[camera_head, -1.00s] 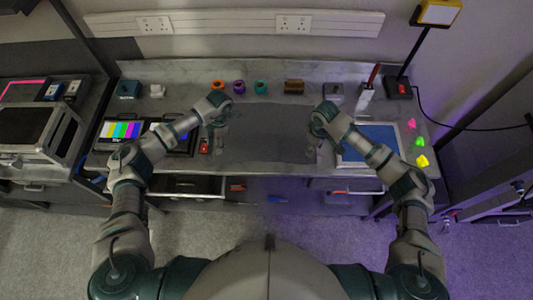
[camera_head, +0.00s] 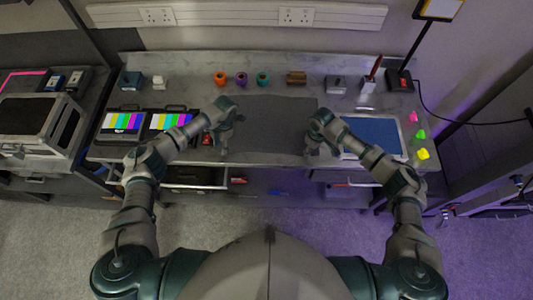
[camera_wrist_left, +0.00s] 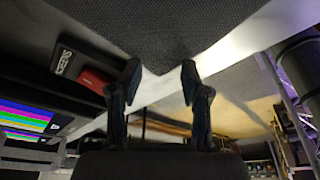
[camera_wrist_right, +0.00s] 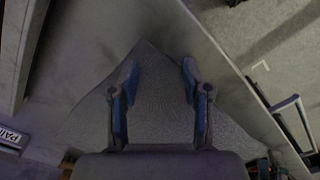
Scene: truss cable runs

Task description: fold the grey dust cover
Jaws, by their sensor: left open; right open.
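The grey dust cover (camera_head: 272,125) lies spread on the middle of the bench, its near edge close to the bench's front edge. My left gripper (camera_head: 223,151) is at its near left corner. In the left wrist view the cover (camera_wrist_left: 170,30) fills the top, and its corner points between the open fingertips (camera_wrist_left: 161,75). My right gripper (camera_head: 309,151) is at the near right corner. In the right wrist view a corner of the cover (camera_wrist_right: 150,100) shows between the open fingers (camera_wrist_right: 158,72). Whether any fingertip touches the cloth is unclear.
Two colour-bar screens (camera_head: 122,121) lie left of the cover, with a small red item (camera_head: 207,139) beside it. A blue panel (camera_head: 375,137) lies to the right. Several coloured rings (camera_head: 241,79) and a brown block (camera_head: 296,78) stand behind. A drawer (camera_head: 196,178) below is open.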

